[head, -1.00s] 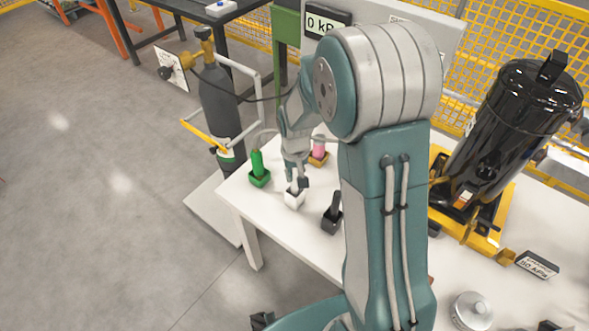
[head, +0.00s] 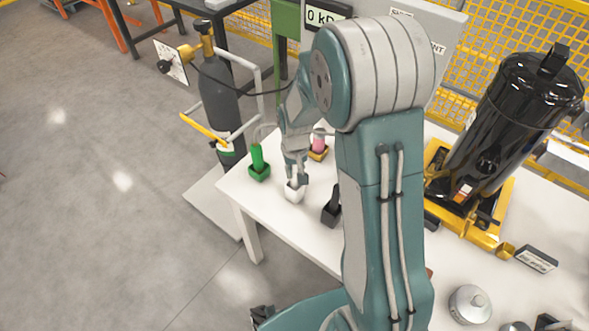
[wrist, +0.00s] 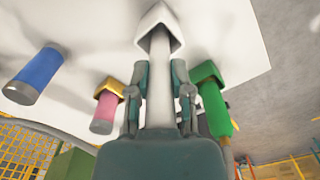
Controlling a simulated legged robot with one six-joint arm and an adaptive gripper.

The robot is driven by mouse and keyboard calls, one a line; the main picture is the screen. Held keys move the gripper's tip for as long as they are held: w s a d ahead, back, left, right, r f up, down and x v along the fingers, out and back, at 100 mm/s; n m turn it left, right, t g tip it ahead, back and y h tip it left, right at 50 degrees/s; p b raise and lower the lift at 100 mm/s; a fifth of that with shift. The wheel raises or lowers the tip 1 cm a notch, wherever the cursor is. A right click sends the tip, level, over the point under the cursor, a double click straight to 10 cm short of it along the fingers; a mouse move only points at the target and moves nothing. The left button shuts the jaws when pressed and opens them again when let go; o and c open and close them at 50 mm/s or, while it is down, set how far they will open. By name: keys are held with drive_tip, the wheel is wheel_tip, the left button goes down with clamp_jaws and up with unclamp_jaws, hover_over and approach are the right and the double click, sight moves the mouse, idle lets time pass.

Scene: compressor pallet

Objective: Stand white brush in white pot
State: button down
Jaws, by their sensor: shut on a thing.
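My gripper (wrist: 158,98) is shut on the white brush (wrist: 158,75), one finger on each side of its handle. In the head view my gripper (head: 297,178) points down just above the white pot (head: 294,193) near the table's left end. The wrist view shows the far end of the brush at the open mouth of the white pot (wrist: 160,18), seemingly inside the rim. How deep it reaches is hidden, and I cannot tell whether it touches the bottom. In the head view the fingers and arm hide most of the brush.
A green brush in a green pot (head: 260,173) stands left. A pink brush in a yellow pot (head: 318,153) stands behind, and a black pot with a black brush (head: 331,213) to the right. A blue brush (wrist: 36,74) shows in the wrist view. The white table (head: 270,218) is clear in front.

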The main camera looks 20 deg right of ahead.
drive_tip(key=shift+f, duration=0.2)
drive_tip(key=shift+c, duration=2.2)
unclamp_jaws()
wheel_tip(320, 180, up, 11)
drive_tip(key=shift+r, duration=0.45)
